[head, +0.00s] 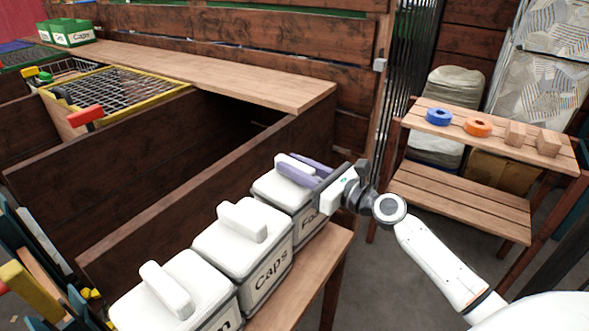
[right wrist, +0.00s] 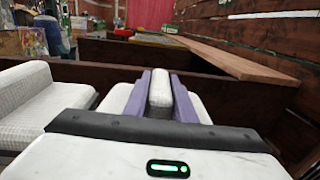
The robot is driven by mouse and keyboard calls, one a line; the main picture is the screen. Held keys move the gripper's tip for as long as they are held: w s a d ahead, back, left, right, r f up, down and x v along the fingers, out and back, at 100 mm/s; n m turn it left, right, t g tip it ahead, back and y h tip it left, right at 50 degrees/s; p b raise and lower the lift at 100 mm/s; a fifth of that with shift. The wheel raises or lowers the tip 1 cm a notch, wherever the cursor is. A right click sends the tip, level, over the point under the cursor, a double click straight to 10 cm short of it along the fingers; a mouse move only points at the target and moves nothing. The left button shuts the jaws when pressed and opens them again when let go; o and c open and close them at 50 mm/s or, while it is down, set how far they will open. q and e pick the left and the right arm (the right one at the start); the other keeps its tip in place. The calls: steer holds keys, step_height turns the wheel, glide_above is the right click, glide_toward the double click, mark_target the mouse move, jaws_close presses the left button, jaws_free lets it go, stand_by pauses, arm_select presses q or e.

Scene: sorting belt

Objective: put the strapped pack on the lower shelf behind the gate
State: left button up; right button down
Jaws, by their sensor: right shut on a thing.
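My right gripper (head: 312,172) is shut on the white handle (right wrist: 160,90) of a lidded white bin (head: 275,188), its label partly hidden. Its purple fingers lie on both sides of the handle in the right wrist view. The lid appears to sit on the bin. A mesh panel with a yellow frame and a red handle (head: 115,87), possibly the gate, lies at the upper left. A wooden rack at the right has a lower shelf (head: 460,200), which looks bare. I cannot make out a strapped pack. My left gripper is not in view.
Two more lidded white bins, one marked Caps (head: 240,240), stand in the row on a wooden ledge (head: 300,290). A blue ring (head: 439,117), an orange ring (head: 477,127) and two wooden blocks sit on the rack's upper shelf. A deep dark wooden enclosure (head: 130,150) lies behind the bins.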

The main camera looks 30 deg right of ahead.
stand_by(0.4)
steer(key=c, duration=1.5)
jaws_free()
steer(key=shift+f, duration=0.15)
